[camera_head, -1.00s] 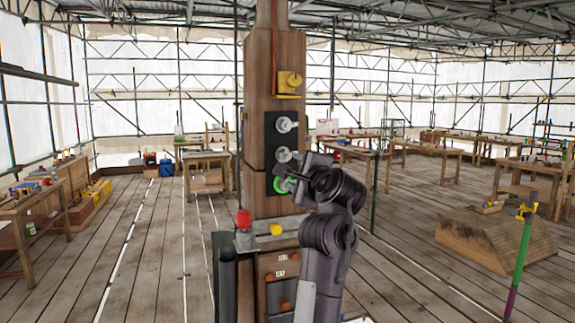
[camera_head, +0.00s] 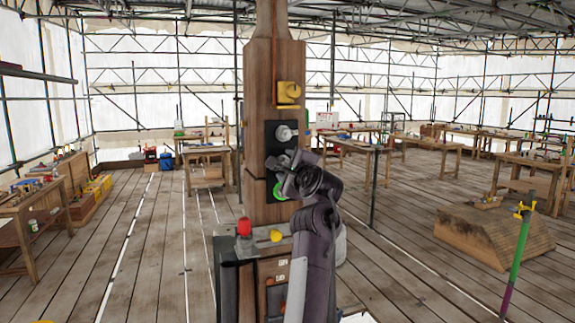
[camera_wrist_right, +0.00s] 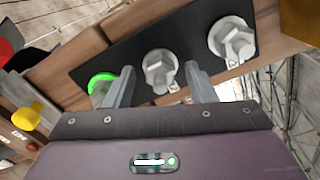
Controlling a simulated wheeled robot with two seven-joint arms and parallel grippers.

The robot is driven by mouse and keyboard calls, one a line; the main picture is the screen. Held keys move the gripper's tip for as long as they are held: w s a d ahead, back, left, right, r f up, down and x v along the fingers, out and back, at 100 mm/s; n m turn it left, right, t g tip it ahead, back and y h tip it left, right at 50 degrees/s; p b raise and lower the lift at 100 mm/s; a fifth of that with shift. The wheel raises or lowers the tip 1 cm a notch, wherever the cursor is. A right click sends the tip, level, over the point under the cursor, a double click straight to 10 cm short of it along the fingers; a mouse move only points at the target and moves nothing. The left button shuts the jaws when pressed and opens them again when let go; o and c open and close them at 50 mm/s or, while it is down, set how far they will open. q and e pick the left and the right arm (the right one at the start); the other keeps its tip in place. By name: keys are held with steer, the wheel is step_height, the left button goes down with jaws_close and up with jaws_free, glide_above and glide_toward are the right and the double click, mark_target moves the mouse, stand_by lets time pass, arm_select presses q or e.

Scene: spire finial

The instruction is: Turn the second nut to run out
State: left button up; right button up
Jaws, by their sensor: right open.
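A black plate (camera_head: 273,146) on the wooden post carries three nuts in a column. The top nut (camera_head: 285,133) is silver with a washer. The middle nut (camera_head: 279,161) is silver and partly covered by my right gripper (camera_head: 289,169). The lowest nut has a bright green ring (camera_head: 279,190). In the right wrist view my open right gripper (camera_wrist_right: 160,84) has its fingers on either side of the middle nut (camera_wrist_right: 160,71). Whether they touch it is unclear. The green ring (camera_wrist_right: 101,83) is left of the fingers, the top nut (camera_wrist_right: 232,42) right. My left gripper is not in view.
A yellow box (camera_head: 288,93) is fixed above the plate. A red knob (camera_head: 244,227) and a yellow knob (camera_head: 276,235) stand out below it. Workbenches (camera_head: 206,165) stand well behind. A wooden block (camera_head: 495,232) lies on the floor at right.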

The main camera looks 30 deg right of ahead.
steer(key=c, duration=1)
steer(key=shift+o, duration=0.2)
steer(key=shift+f, duration=0.1)
